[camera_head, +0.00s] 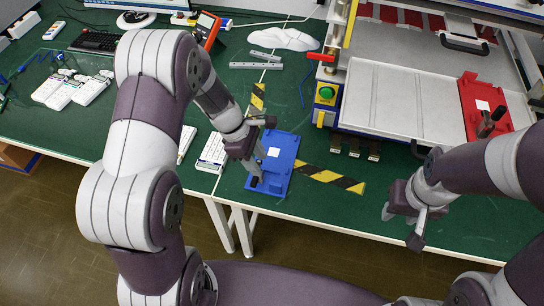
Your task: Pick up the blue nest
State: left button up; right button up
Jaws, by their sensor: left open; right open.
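The blue nest (282,161) lies flat on the green table near its front edge, with a small white label on top. My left gripper (261,150) is open above the left side of the blue nest, and its fingers hide part of that side. I cannot tell whether they touch the nest. My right gripper (402,226) is open and empty near the front edge of the table, to the right of the nest.
White keypads (212,153) lie just left of the nest. Yellow-black tape (330,178) runs to its right. A test machine with a metal plate (385,98), green button (326,92) and red nest (480,105) stands behind. A keyboard (96,41) is at back left.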

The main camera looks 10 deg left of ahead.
aim_at(270, 183)
pick_arm(q)
jog(key=x, duration=1)
jog(key=shift+s+a+f, duration=0.1)
jog(key=shift+a+f, duration=0.1)
jog(key=shift+f, duration=0.25)
jog(key=shift+w+d+f, duration=0.15)
jog(key=shift+w+f, duration=0.05)
jog(key=shift+f, duration=0.15)
jog(key=shift+s, duration=0.1)
grip_shut()
